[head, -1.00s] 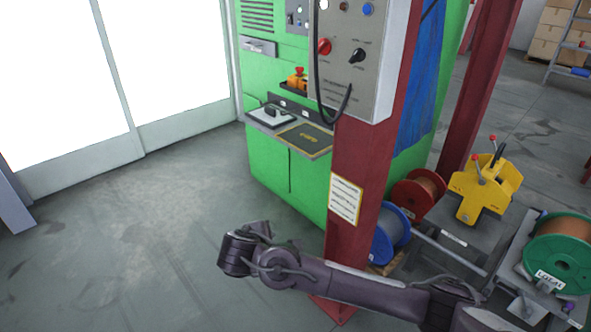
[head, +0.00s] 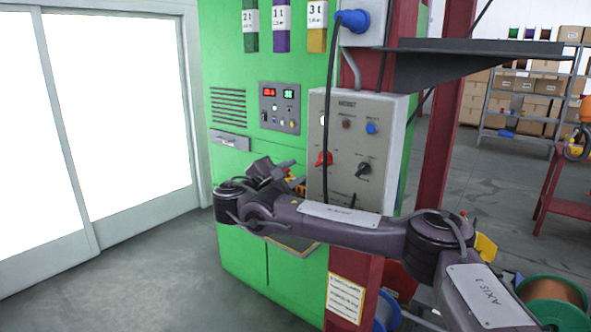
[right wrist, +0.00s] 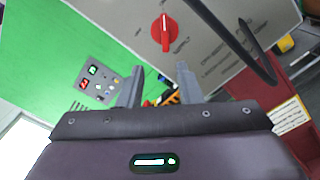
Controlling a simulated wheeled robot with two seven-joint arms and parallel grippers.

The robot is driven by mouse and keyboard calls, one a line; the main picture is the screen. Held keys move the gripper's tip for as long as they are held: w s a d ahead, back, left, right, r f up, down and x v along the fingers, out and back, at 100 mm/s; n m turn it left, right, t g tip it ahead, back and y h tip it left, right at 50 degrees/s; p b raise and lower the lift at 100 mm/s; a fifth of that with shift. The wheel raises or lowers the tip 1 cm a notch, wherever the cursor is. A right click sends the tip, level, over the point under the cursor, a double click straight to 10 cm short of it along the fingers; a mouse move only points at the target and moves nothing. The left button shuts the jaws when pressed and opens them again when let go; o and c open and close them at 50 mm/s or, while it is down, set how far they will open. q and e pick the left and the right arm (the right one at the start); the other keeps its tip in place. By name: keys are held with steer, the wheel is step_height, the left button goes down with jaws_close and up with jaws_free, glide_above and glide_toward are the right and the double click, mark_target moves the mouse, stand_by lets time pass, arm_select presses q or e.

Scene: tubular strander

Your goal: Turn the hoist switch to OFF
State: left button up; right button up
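The grey hoist box (head: 340,185), marked HOIST, is fixed to the red post. On its front are a red rotary switch (head: 323,158) at lower left and a black rotary switch (head: 363,169) to its right. In the right wrist view the red switch (right wrist: 164,32) stands out beyond the fingertips, its handle roughly upright in the picture; its small position labels are unreadable. My right gripper (head: 277,170) is left of the box, apart from the switch. In the right wrist view its two fingers (right wrist: 160,85) are spread with nothing between them. My left gripper is not in view.
A dark cable (head: 328,110) hangs down the box front close to the red switch. A dark shelf (head: 470,60) juts out above the box. The green cabinet (head: 225,120) stands behind the gripper. Open floor (head: 160,275) lies at left.

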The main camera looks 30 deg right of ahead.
mark_target(319, 163)
steer(key=d, duration=0.1)
steer(key=d+p, duration=0.1)
steer(key=s+d+r, duration=0.1)
steer(key=d, duration=0.1)
steer(key=shift+d, duration=0.1)
steer(key=d, duration=0.1)
steer(key=w+p, duration=0.1)
steer(key=w+d+p, duration=0.1)
steer(key=shift+w+d+f, duration=0.1)
steer(key=shift+d+f, duration=0.15)
steer(key=shift+d, duration=0.1)
steer(key=shift+w+d+f, duration=0.1)
steer(key=shift+w+d, duration=0.2)
steer(key=shift+d, duration=0.1)
steer(key=shift+s+d, duration=0.2)
steer(key=shift+w+a, duration=0.1)
jaws_close()
